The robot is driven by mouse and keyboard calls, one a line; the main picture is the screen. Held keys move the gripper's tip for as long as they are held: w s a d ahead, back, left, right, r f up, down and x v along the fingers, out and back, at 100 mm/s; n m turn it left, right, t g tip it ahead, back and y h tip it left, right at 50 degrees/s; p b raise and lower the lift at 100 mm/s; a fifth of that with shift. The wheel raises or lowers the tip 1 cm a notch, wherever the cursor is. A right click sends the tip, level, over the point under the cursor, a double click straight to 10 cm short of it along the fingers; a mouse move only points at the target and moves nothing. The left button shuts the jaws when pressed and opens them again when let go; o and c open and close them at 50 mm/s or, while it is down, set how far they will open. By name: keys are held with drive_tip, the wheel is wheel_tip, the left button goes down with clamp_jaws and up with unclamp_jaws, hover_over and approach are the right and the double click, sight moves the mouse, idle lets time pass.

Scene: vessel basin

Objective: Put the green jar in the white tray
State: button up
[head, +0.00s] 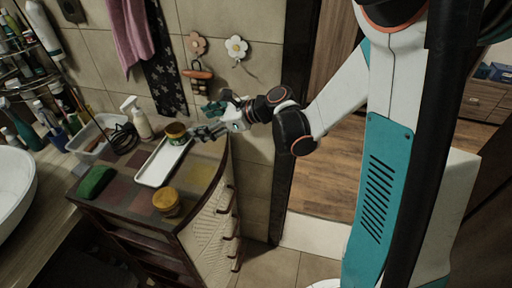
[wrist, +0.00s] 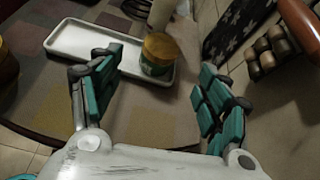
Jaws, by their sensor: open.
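The green jar (head: 178,140) with a yellow lid stands upright at the far end of the white tray (head: 146,182). In the wrist view the jar (wrist: 157,62) appears inside the rim at the right end of the tray (wrist: 75,47). My gripper (head: 196,134) is beside the jar, on its right in the head view. In the wrist view my gripper (wrist: 158,92) is open, with its fingers apart and nothing between the tips. The jar is beyond the fingertips, apart from them.
A yellow-lidded jar (head: 167,201) and a green sponge (head: 95,182) are on the cabinet top. A spray bottle (head: 138,119) and a white bin (head: 88,138) stand behind the tray. A hanging rack (head: 199,84) is on the wall near my arm.

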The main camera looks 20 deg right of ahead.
drive_tip(key=s+d+r+n+h, duration=0.1)
drive_tip(key=s+d+n+h, duration=0.2)
drive_tip(key=s+n, duration=0.5)
drive_tip(key=s+d+r+n+h, duration=0.2)
drive_tip(key=s+d+n+h, duration=0.1)
drive_tip(key=s+n, duration=0.5)
drive_tip(key=s+d+r+n+h, duration=0.2)
drive_tip(key=s+d+n+h, duration=0.1)
drive_tip(key=s+n, duration=0.5)
drive_tip(key=shift+s+d+r+g+h, duration=0.2)
drive_tip(key=shift+s+d+g+h, duration=0.1)
drive_tip(key=shift+s+g+h, duration=0.25)
